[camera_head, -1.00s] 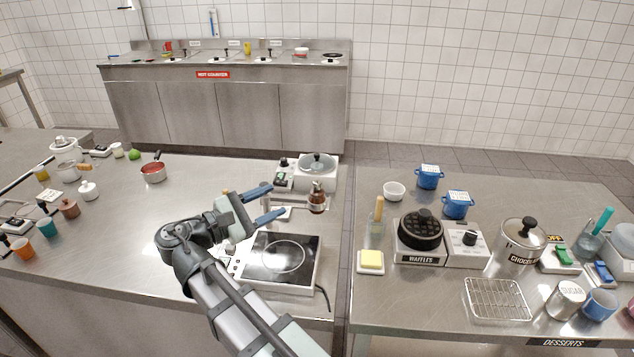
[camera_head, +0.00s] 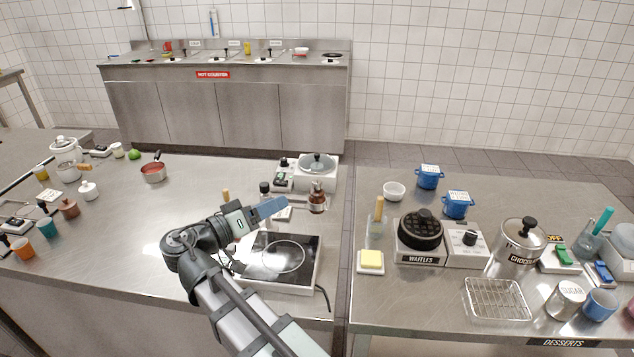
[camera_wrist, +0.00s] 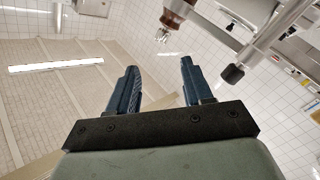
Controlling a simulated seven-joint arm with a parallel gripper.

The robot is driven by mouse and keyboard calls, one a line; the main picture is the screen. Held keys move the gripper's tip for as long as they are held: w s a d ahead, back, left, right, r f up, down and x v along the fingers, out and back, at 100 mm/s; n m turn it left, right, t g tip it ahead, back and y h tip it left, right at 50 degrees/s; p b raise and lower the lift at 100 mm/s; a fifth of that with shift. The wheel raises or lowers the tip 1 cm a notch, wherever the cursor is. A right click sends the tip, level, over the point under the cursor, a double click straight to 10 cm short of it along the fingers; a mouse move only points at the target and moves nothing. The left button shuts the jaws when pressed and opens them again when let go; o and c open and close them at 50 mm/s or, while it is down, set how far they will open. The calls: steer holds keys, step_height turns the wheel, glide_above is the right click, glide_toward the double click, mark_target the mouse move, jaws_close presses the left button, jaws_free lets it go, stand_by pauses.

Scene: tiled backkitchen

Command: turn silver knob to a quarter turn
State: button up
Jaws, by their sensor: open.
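My gripper (camera_head: 272,207) is above the back left of the black hotplate (camera_head: 283,258), its blue fingers pointing right. In the wrist view my gripper (camera_wrist: 158,68) has its two fingers apart with nothing between them. No silver knob can be clearly made out. The hotplate's left side is partly hidden by my arm.
A red pan (camera_head: 153,172) is at the back left. A gap separates this counter from the right one, which holds a waffle iron (camera_head: 420,230) and a lidded pot (camera_head: 521,246).

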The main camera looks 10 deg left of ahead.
mark_target(317, 180)
steer(key=w+d+m, duration=0.2)
steer(key=w+d, duration=0.1)
steer(key=w+d+m, duration=0.2)
steer(key=w+d, duration=0.1)
steer(key=w, duration=0.1)
steer(key=w+d+m, duration=0.3)
steer(key=shift+w, duration=0.25)
stand_by(0.6)
steer(key=shift+c, duration=0.3)
steer(key=c, duration=0.9)
steer(key=shift+o, duration=0.2)
steer(key=shift+w+a+m+g+h, duration=0.1)
steer(key=shift+w+m+g+h, duration=0.1)
steer(key=shift+m+g+h, duration=0.65)
steer(key=shift+s+m+g+h, duration=0.2)
steer(key=shift+m+g+h, duration=0.45)
steer(key=shift+m+g, duration=0.15)
